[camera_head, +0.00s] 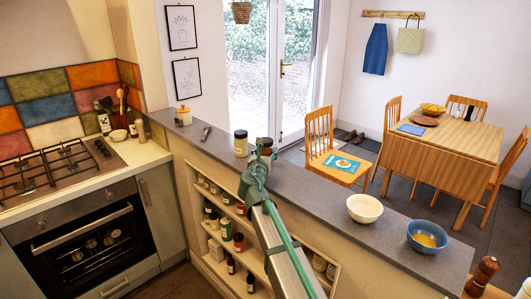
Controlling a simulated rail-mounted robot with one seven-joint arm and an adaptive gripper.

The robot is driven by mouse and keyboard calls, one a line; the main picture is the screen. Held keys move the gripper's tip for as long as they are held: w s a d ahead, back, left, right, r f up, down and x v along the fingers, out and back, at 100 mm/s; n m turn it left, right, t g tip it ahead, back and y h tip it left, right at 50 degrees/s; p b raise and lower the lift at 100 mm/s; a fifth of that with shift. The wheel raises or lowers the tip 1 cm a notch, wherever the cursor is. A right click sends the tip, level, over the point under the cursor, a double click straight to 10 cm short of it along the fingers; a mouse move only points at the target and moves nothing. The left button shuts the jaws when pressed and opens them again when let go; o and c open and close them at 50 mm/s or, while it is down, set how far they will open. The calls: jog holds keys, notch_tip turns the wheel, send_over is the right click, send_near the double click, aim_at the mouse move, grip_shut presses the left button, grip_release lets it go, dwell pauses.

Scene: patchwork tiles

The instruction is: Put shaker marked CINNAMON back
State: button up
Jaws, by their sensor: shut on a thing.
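My gripper (263,149) is at the grey counter top of the half-wall, seen from behind and above. It is shut on a small dark brown shaker (266,142), mostly hidden by the gripper and arm. Any marking on it cannot be read. Whether it touches the counter cannot be told. A pale jar with a dark lid (241,146) stands upright just left of my gripper. Below the counter, an open shelf unit (212,188) holds several small bottles and jars. My arm hides part of these shelves.
A cream bowl (364,208) and a blue bowl (428,236) stand on the counter (310,185) to the right. A small dark object (206,133) and a lidded pot (184,115) are to the left. The hob (50,172) is far left. Counter between gripper and cream bowl is clear.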

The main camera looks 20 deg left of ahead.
jog(key=shift+f, duration=0.25)
jog(key=shift+f, duration=0.1)
jog(key=o, duration=1.3)
jog(key=shift+s, duration=0.2)
jog(key=s, duration=0.4)
jog(key=s+d+b, duration=0.1)
jog(key=s, duration=0.2)
jog(key=s+d+b, duration=0.1)
jog(key=s, duration=0.3)
jog(key=shift+s, duration=0.3)
jog(key=shift+d, duration=0.1)
